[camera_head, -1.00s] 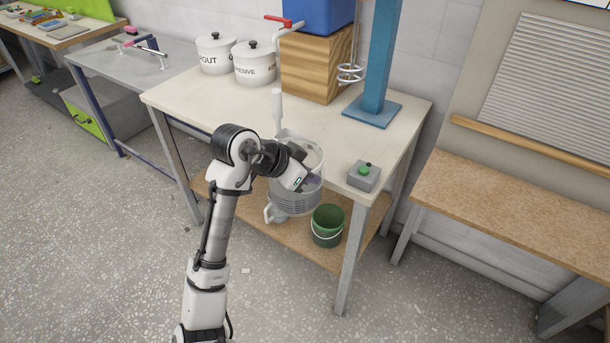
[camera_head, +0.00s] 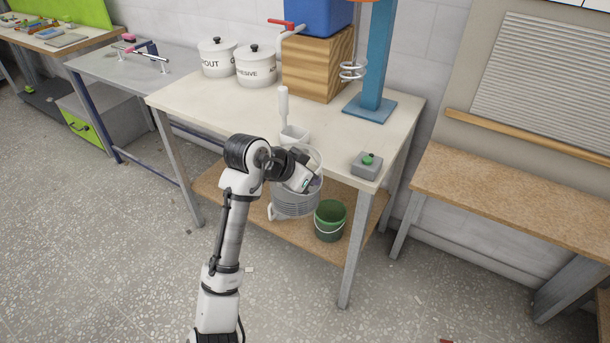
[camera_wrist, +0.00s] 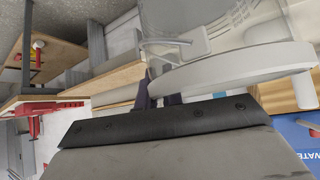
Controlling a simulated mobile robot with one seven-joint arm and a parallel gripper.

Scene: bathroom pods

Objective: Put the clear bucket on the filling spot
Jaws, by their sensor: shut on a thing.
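The clear bucket (camera_head: 292,205) is a see-through grey pail with ridged sides. My gripper (camera_head: 309,183) is shut on it at its upper side and holds it in the air, just in front of the table's front edge. In the wrist view its pale curved rim (camera_wrist: 235,68) fills the upper middle, close to the jaws, whose tips are mostly hidden. A tap with a red handle (camera_head: 287,25) reaches over the back of the white-topped table (camera_head: 222,110). No marked filling spot is clear to me.
A white scoop-like tool (camera_head: 293,134) stands near the table's front edge, behind the bucket. Lidded pots (camera_head: 217,58), a wooden block (camera_head: 318,65), a blue mixer stand (camera_head: 372,105) and a switch box (camera_head: 367,166) also stand there. A green bucket (camera_head: 329,221) sits below.

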